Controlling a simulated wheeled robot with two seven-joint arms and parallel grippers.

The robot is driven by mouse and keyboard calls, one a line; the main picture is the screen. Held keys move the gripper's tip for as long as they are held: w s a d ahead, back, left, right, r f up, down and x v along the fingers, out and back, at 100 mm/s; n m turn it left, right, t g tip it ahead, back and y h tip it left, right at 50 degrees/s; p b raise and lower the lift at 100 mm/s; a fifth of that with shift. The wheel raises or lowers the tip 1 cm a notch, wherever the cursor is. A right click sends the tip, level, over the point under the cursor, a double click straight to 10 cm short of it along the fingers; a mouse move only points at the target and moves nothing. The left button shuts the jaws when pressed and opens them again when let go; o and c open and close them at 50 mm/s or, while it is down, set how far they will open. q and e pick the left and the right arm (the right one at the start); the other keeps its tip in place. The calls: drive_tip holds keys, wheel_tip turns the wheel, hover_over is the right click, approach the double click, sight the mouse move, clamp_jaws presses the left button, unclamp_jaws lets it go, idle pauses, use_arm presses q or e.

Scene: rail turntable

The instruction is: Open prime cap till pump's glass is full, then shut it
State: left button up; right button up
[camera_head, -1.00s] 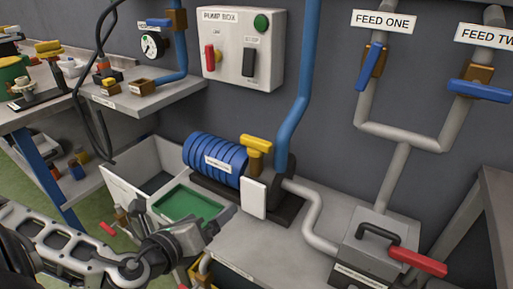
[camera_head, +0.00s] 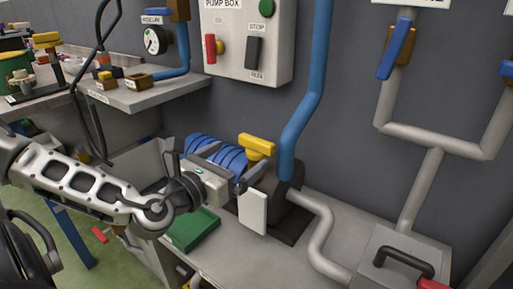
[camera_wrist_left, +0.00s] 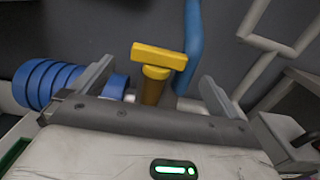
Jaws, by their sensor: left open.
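The yellow T-shaped prime cap (camera_head: 257,146) sits on top of the pump (camera_head: 287,205), beside its blue ribbed motor (camera_head: 228,155). A pale, blank flat panel (camera_head: 253,213), perhaps the glass, is on the pump's front; I see no fill level in it. My left gripper (camera_head: 238,160) is open just left of the cap, its fingers pointing towards it. In the left wrist view the cap (camera_wrist_left: 158,55) and its yellow stem appear between the two spread fingers, with clear gaps on both sides. My right gripper is not in view.
A blue pipe (camera_head: 306,115) rises behind the pump, and a grey pipe (camera_head: 323,225) runs right to a box with a black-and-red handle (camera_head: 403,262). The pump box (camera_head: 246,40) hangs on the wall. A green tray (camera_head: 193,230) lies below my left arm.

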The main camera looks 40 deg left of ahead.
sight(253, 144)
use_arm(q)
drive_tip(key=w, duration=0.6)
drive_tip(key=shift+w, duration=0.95)
drive_tip(key=c, duration=0.9)
